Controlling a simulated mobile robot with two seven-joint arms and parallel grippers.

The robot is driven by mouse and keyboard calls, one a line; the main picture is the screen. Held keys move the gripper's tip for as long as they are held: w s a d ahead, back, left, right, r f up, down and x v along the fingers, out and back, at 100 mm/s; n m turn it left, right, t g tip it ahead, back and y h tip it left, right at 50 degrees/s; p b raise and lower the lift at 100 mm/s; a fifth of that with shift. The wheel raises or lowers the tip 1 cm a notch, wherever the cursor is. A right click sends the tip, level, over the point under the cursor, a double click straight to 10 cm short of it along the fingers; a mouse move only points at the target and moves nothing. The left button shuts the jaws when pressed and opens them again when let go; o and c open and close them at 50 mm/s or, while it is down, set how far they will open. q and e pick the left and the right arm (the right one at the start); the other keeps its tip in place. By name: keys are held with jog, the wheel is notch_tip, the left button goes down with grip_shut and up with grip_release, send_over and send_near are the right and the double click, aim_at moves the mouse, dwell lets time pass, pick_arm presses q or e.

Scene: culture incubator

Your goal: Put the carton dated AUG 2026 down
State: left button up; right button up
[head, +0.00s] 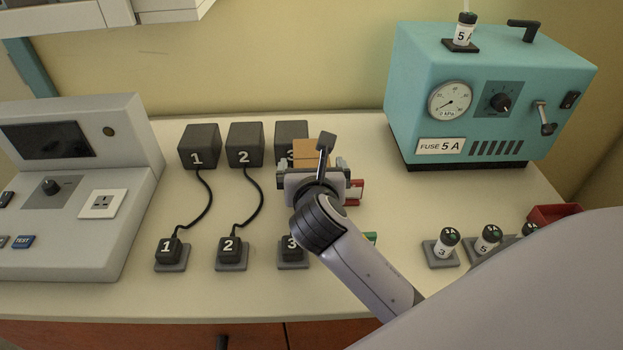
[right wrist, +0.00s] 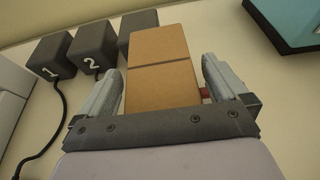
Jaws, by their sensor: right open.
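A plain brown carton (head: 311,152) stands on the bench in front of the black box numbered 3. No date shows on the faces I see, so I cannot tell whether it is the AUG 2026 one. In the right wrist view the carton (right wrist: 162,70) lies between the fingers of my right gripper (right wrist: 164,68). The fingers are open, one at each side of the carton, with a narrow gap visible at the left. In the head view my right gripper (head: 318,165) hides the carton's lower part. My left gripper is not in view.
Black boxes 1 (head: 199,146) and 2 (head: 244,145) stand left of the carton, cabled to small plugs in front. A red-and-white item (head: 355,191) sits right of my gripper. A teal machine (head: 480,100) stands at back right. Fuse holders (head: 441,250) stand at front right.

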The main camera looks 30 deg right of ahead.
jog(key=shift+w+d+f, duration=0.1)
jog(key=shift+w+d, duration=0.05)
jog(key=shift+w, duration=0.15)
jog(key=c, duration=1.2)
